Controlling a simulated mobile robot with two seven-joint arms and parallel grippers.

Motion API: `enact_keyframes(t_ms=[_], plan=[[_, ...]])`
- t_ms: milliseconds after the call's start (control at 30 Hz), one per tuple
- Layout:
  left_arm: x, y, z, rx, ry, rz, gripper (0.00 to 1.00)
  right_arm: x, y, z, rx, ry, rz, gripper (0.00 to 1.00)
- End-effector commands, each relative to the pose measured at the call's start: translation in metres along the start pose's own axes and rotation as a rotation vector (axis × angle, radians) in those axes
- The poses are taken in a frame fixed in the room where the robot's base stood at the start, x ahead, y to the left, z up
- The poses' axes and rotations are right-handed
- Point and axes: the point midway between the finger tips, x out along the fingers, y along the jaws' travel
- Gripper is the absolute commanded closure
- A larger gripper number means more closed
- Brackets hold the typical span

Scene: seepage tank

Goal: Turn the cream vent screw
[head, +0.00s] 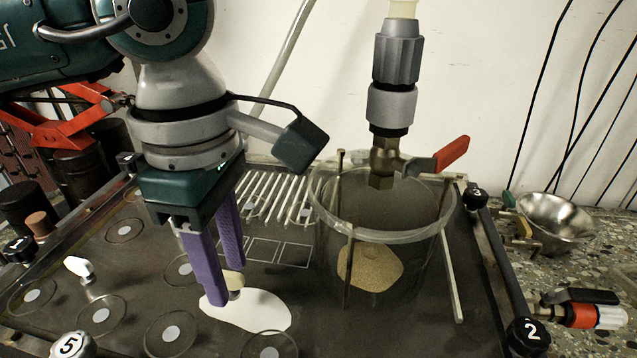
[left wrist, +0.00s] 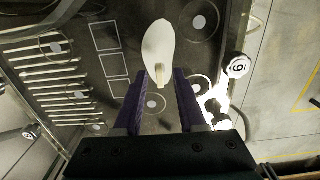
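The cream vent screw (head: 235,281) stands on the dark panel (head: 130,265), partly hidden behind the nearer finger of my left gripper (head: 224,285) in the head view. My left gripper points down, with its two purple fingers open around the screw. In the left wrist view, the screw (left wrist: 160,74) shows between the fingertips (left wrist: 159,80), with a visible gap on each side. A white patch (head: 262,312) lies on the panel beside the screw; it also shows in the left wrist view (left wrist: 158,42). My right gripper is not in view.
A clear cylinder (head: 328,262) with sand inside stands right of the gripper, under a valve with a red lever (head: 452,152). A white wing screw (head: 79,267) is at the left. Numbered black knobs line the frame; a metal bowl (head: 555,220) sits at right.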

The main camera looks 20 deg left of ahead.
Motion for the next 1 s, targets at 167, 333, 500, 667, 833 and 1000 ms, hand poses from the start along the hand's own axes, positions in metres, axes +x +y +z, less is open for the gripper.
enact_keyframes(t_ms=[167, 333, 500, 667, 833, 1000], plan=[[0.0007, 0.0000, 0.0003, 0.000, -0.001, 0.000, 0.60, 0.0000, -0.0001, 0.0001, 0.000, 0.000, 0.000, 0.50], [0.0005, 0.0000, 0.0003, 0.000, -0.001, 0.000, 0.73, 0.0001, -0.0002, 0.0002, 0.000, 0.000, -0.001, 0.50], [0.0003, 0.0000, 0.0003, 0.000, -0.001, 0.000, 0.93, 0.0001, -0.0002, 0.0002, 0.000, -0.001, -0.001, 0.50], [0.0002, 0.0000, 0.0003, 0.000, -0.001, 0.000, 1.00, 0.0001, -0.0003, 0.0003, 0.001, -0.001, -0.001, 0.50], [0.0001, 0.0000, 0.0003, -0.001, -0.001, 0.000, 1.00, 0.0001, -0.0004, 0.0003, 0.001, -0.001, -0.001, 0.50], [0.0001, 0.0000, 0.0004, -0.001, -0.001, -0.001, 1.00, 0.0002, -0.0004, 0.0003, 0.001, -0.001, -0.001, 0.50]])
